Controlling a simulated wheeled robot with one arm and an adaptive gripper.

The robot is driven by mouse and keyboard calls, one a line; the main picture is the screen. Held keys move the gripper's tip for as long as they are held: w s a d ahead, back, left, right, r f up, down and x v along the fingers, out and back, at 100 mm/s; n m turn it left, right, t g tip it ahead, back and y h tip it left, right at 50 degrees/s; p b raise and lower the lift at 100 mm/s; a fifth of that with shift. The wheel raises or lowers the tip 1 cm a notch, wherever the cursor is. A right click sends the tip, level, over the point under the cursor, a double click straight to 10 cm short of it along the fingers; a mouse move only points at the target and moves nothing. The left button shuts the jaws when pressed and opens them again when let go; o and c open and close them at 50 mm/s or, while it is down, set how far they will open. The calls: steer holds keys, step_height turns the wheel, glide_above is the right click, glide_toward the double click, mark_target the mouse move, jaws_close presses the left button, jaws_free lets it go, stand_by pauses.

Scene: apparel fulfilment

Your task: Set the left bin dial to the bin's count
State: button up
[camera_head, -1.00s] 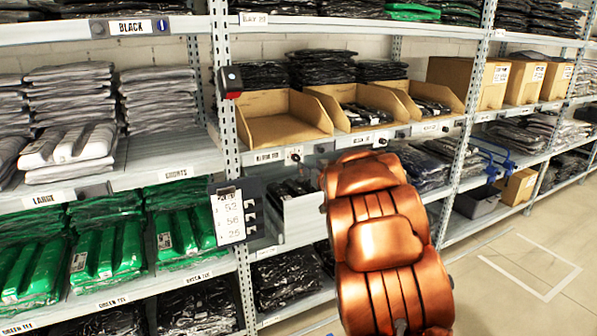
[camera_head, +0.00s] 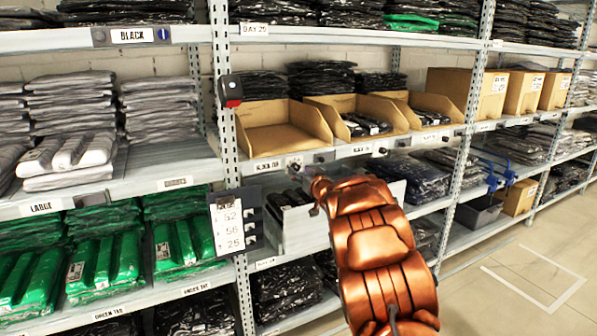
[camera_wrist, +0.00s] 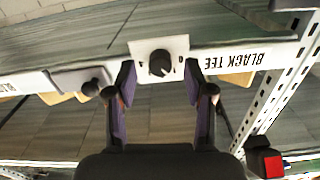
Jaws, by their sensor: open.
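The left bin (camera_head: 275,138) is an open cardboard bin on the middle shelf; no items show inside it. Its dial (camera_head: 294,162) sits on the shelf edge below, right of the "BLACK TEE" label (camera_head: 268,166). In the wrist view, which is upside down, the dial (camera_wrist: 160,65) is a dark round knob on a white plate. My gripper (camera_wrist: 160,78) is open, with its two purple-faced fingers on either side of the knob in the picture. I cannot tell whether they touch it. In the head view my copper arm reaches up to just below the dial; its fingers are hardly visible.
Two more cardboard bins, the middle (camera_head: 362,122) and the right (camera_head: 425,108), hold dark packs and have dials below. A number board (camera_head: 235,225) and a red-and-black device (camera_head: 231,90) hang at the upright. A white-fronted drawer (camera_head: 302,232) lies below the dial.

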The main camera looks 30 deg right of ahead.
steer(key=shift+w+d, duration=0.1)
steer(key=shift+w, duration=0.85)
steer(key=shift+c, duration=0.4)
jaws_close()
